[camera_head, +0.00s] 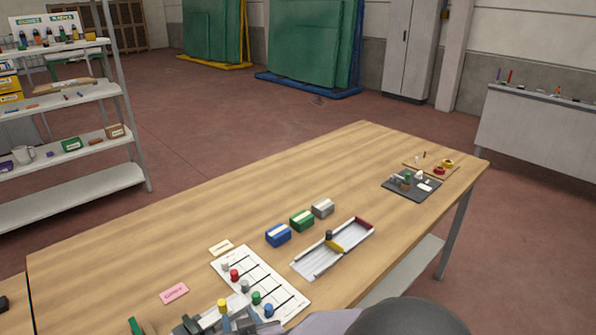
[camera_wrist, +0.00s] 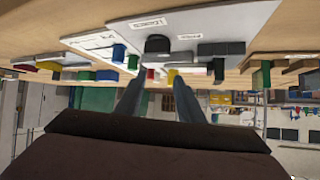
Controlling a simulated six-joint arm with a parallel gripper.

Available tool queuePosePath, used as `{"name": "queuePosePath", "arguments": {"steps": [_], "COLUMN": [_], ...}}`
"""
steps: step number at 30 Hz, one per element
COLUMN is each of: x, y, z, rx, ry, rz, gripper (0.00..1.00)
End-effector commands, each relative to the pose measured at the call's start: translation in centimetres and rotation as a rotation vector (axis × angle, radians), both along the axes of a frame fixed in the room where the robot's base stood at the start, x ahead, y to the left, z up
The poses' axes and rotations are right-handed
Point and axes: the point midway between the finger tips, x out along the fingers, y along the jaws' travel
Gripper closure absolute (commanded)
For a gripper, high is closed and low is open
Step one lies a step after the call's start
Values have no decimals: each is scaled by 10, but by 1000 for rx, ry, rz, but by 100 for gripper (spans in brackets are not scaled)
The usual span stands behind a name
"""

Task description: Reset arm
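My gripper (camera_wrist: 155,82) shows in the wrist view with its two dark fingers apart and nothing visible held between them. The wrist picture is upside down, with the wooden table top along its upper edge. Small coloured pieces on the table show beyond the fingertips, including a red one (camera_wrist: 150,75) and a yellow one (camera_wrist: 172,76). I cannot tell whether the fingers touch any of them. In the head view my arm enters at the bottom edge, and the gripper cannot be made out clearly there.
A white board (camera_head: 258,278) with several coloured pieces lies on the wooden table (camera_head: 120,255). Behind it stand blue (camera_head: 278,235), green (camera_head: 302,221) and grey (camera_head: 322,208) blocks. A tray (camera_head: 310,262) lies to the right.

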Motion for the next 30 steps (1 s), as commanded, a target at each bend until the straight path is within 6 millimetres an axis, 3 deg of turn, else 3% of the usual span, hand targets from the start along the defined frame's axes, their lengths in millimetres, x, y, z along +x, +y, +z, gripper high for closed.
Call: {"name": "queuePosePath", "arguments": {"steps": [3,8,11,18,24,30], "x": [5,-7,-24,-88,-130,-143], "y": [-35,-92,-137,-235,-279,-291], "z": [0,-6,-7,1,10,12], "rx": [-14,-57,-94,-187,-236,-249], "ry": [131,333,473,778,931,977], "rz": [-24,-58,-97,-222,-300,-323], "gripper": [65,65,65,65,65,65]}}
